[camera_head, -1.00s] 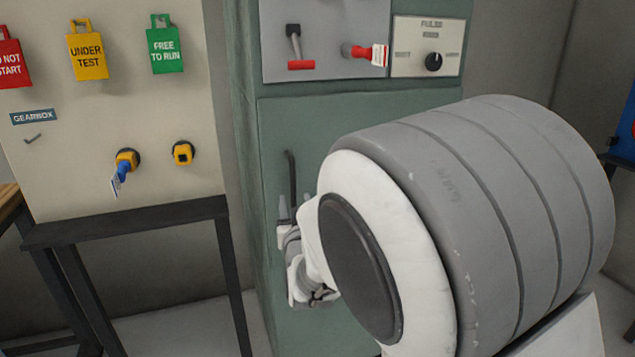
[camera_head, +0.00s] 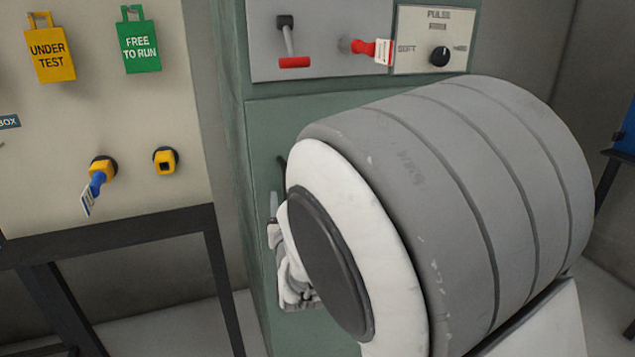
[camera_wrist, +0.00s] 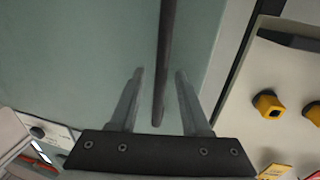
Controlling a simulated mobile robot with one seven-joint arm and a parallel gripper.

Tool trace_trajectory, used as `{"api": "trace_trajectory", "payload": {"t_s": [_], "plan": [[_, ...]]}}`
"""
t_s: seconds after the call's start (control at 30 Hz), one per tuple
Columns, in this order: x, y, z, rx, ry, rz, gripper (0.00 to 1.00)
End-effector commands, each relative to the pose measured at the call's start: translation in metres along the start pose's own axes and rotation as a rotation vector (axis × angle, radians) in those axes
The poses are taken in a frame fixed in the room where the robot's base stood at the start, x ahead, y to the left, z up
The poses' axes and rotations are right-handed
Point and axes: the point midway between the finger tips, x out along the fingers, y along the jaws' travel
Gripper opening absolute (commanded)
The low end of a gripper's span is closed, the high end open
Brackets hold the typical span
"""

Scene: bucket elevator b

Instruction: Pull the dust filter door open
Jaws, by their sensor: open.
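The dust filter door (camera_head: 285,125) is the green front panel of the cabinet and looks flush with its frame. Its dark vertical handle bar (camera_head: 282,162) shows only at its top in the head view; my arm hides the rest. In the wrist view the handle (camera_wrist: 164,55) runs down between the two fingers of my gripper (camera_wrist: 159,75), with a gap on each side. My gripper is open and does not appear to touch the bar. In the head view one fingertip of my gripper (camera_head: 273,204) shows beside the door's left part.
To the left stands a panel with yellow sockets (camera_head: 165,160) and hanging tags on a dark-legged stand (camera_head: 215,260).

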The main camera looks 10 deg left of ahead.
Motion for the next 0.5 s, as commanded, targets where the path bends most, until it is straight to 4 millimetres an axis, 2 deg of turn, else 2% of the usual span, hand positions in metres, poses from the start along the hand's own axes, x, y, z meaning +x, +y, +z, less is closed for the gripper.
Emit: {"api": "trace_trajectory", "payload": {"t_s": [0.43, 0.5], "plan": [[-0.001, -0.0007, 0.0001, 0.0, 0.0, 0.0, 0.47], [-0.001, -0.0007, 0.0001, 0.0, 0.0, 0.0, 0.35]]}}
